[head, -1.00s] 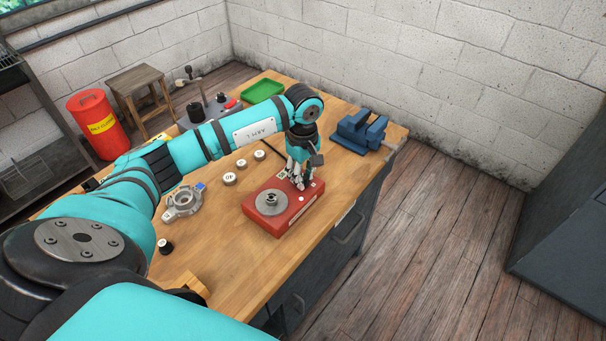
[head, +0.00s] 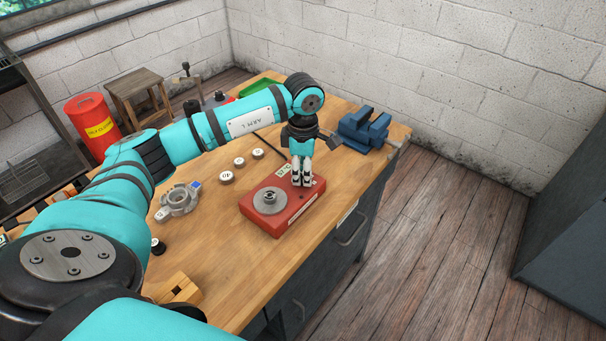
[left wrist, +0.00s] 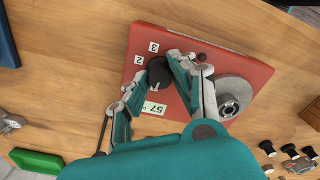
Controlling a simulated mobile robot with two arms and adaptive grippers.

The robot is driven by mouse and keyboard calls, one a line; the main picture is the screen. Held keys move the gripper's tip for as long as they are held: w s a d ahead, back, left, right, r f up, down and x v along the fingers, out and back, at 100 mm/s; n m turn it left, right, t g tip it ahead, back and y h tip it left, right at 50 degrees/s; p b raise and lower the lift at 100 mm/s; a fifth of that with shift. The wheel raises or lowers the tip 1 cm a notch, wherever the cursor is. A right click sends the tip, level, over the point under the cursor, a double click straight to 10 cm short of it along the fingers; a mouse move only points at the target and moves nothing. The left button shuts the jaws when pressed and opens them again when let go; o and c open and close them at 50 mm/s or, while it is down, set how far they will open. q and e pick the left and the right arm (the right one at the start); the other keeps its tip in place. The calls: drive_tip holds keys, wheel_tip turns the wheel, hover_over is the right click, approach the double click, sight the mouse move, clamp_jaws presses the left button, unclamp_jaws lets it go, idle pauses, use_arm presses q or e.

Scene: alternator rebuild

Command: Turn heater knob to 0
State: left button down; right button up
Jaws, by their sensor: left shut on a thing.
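The red heater (head: 285,222) sits near the right front edge of the wooden bench, with a round grey metal piece (head: 269,199) on top. In the left wrist view the heater (left wrist: 240,68) shows its black knob (left wrist: 158,72), labels 2 and 3 beside it, and a display that appears to read 57. My left gripper (head: 302,183) points straight down over the heater's far right part. Its fingers (left wrist: 158,66) are shut on the knob from both sides and hide part of it. I cannot tell where the knob's pointer stands. My right gripper is not in view.
A blue vise (head: 362,130) stands beyond the heater on the bench. Several white-topped round weights (head: 227,177) and a grey metal housing (head: 180,199) lie to its left. A green tray (head: 260,84) is at the back. Bare wood lies in front.

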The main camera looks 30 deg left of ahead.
use_arm(q)
drive_tip(key=shift+n, duration=0.5)
drive_tip(key=c, duration=1.1)
unclamp_jaws()
wheel_tip(320, 180, up, 12)
drive_tip(key=shift+r, duration=0.1)
